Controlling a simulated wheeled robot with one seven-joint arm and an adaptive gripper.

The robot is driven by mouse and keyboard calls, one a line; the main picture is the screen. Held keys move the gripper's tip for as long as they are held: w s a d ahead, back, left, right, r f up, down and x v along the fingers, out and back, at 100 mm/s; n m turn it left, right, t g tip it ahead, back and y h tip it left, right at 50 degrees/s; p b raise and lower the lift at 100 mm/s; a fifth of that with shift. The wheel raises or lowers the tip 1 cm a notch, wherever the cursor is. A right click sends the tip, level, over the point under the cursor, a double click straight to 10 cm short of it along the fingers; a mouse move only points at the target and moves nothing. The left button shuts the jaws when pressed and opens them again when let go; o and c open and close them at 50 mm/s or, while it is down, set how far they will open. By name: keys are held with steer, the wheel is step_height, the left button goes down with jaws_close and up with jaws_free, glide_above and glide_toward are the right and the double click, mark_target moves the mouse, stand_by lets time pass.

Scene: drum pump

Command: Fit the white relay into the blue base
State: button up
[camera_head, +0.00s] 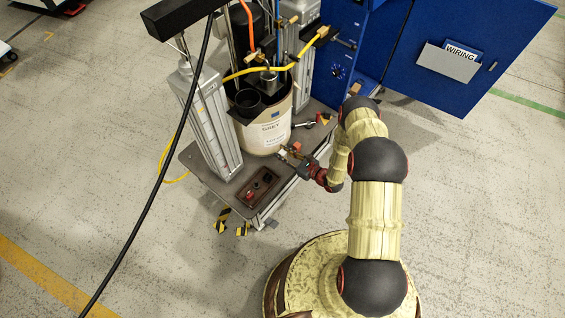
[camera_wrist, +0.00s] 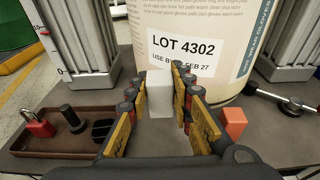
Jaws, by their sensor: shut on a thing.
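The white relay (camera_wrist: 159,97) is a plain pale block standing upright between the fingers of my gripper (camera_wrist: 156,84) in the wrist view. The fingers, with yellow and dark links, are closed against its two sides. The white drum is directly behind it. In the head view my gripper (camera_head: 295,156) is over the right front part of the cart top, beside the drum; the relay is too small there to make out surely. I cannot make out the blue base in either view.
The white drum (camera_head: 266,136) stands on the cart (camera_head: 205,178). A brown tray (camera_wrist: 62,142) holds a red padlock (camera_wrist: 38,125) and black parts. An orange-red block (camera_wrist: 233,122) lies right of my gripper. A blue cabinet (camera_head: 400,50) stands behind; a black cable (camera_head: 166,160) hangs at left.

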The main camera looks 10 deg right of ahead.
steer(key=shift+r, duration=0.3)
steer(key=f+v, duration=0.2)
steer(key=v, duration=0.9)
steer(key=shift+s+d+p, duration=0.35)
steer(key=shift+s+p, duration=0.05)
steer(key=shift+s, duration=0.05)
stand_by(0.5)
